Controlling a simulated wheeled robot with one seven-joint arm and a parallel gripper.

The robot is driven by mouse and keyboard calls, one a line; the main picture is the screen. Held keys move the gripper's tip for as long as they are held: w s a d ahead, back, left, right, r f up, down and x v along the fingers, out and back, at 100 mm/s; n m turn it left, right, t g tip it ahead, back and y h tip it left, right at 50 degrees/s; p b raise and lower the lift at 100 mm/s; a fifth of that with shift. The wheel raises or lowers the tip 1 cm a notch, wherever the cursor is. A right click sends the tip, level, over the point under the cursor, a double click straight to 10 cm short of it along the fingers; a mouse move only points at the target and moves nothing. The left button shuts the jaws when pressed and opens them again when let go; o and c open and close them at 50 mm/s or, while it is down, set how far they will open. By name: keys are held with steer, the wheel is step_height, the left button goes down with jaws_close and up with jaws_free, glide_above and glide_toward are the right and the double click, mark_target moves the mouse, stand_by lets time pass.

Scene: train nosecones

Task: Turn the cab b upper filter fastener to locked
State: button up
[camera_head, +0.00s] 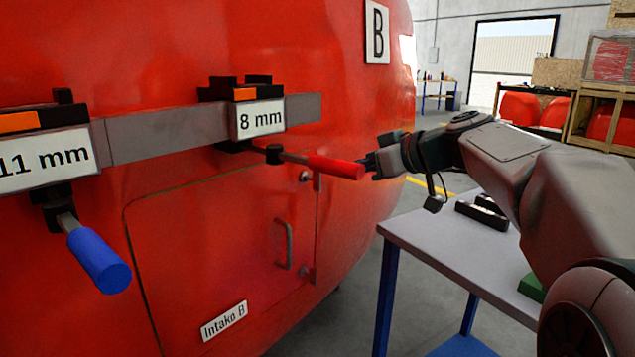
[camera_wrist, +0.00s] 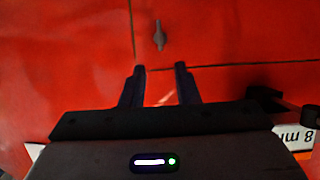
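The red cab panel marked B (camera_head: 377,32) has a hatch labelled Intake B (camera_head: 224,321). A small grey fastener (camera_head: 305,177) sits at the hatch's upper right edge. A second one (camera_head: 307,274) sits lower on the same edge. The wrist view shows one grey fastener (camera_wrist: 159,36), upright in the picture, beyond my fingertips beside a panel seam; which one it is I cannot tell for sure. My gripper (camera_wrist: 158,68) is open and nothing is clearly held between its fingers. In the head view my gripper (camera_head: 371,162) is near the red handle's end; contact is unclear.
A grey rail (camera_head: 165,131) carries an 8 mm tool with a red handle (camera_head: 336,167) and an 11 mm tool with a blue handle (camera_head: 99,261). A metal hatch handle (camera_head: 285,245) sticks out. A table (camera_head: 420,231) with black items stands right, under my arm.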

mark_target(318, 176)
steer(key=x, duration=1.1)
steer(key=shift+w+f+b, duration=0.1)
steer(key=shift+f+b, duration=0.1)
steer(key=shift+b, duration=0.1)
jaws_close()
